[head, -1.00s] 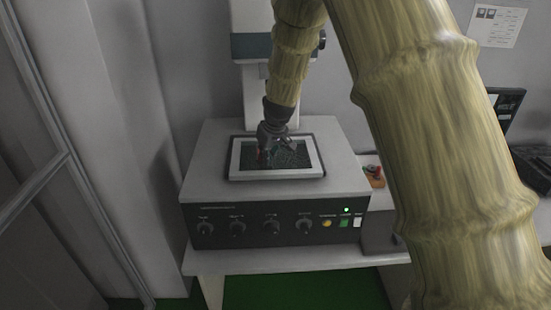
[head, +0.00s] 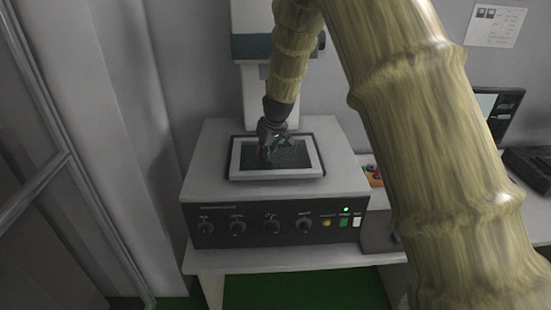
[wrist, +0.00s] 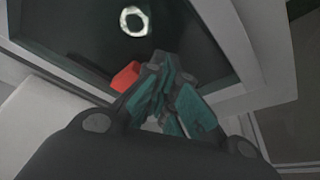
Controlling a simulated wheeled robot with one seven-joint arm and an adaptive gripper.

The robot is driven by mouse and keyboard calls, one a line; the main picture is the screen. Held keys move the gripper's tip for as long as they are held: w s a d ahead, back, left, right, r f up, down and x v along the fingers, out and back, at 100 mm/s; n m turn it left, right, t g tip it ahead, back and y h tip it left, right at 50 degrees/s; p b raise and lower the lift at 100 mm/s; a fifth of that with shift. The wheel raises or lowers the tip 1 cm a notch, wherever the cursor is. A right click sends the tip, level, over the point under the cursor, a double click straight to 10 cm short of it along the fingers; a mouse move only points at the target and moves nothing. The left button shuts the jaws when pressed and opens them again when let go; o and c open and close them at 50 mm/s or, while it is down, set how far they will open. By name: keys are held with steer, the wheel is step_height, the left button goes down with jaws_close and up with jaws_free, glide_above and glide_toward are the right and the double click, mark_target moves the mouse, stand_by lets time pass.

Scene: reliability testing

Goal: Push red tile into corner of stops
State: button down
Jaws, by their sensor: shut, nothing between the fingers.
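The red tile (wrist: 125,76) lies on the dark surface inside a pale-framed recess, close to the frame's inner edge in the wrist view. My gripper (wrist: 158,58) is shut, with its fingertips low beside the tile, to its right in that view. I cannot tell whether they touch it. In the head view my gripper (head: 268,157) points down into the left part of the recess and hides most of the tile. I cannot pick out the stops as separate pieces from the pale frame (head: 236,160).
The frame sits on top of a grey machine (head: 200,165) with a dark knob panel (head: 255,228). A white column (head: 256,95) rises behind it. A white ring (wrist: 134,21) shows over the dark surface. A small orange-topped box (head: 374,176) stands to the right.

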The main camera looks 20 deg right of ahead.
steer(key=shift+w+d, duration=0.1)
steer(key=shift+w, duration=0.15)
steer(key=shift+s+a+p+v, duration=0.15)
steer(key=shift+p+v, duration=0.25)
steer(key=shift+v, duration=0.3)
steer(key=shift+a+p+v, duration=0.15)
steer(key=shift+p+v, duration=0.25)
steer(key=shift+v, duration=0.35)
steer(key=shift+s+a+p+v, duration=0.1)
steer(key=shift+a+p+v, duration=0.1)
steer(key=shift+p+v, duration=0.35)
steer(key=shift+r, duration=0.1)
steer(key=shift+d, duration=0.1)
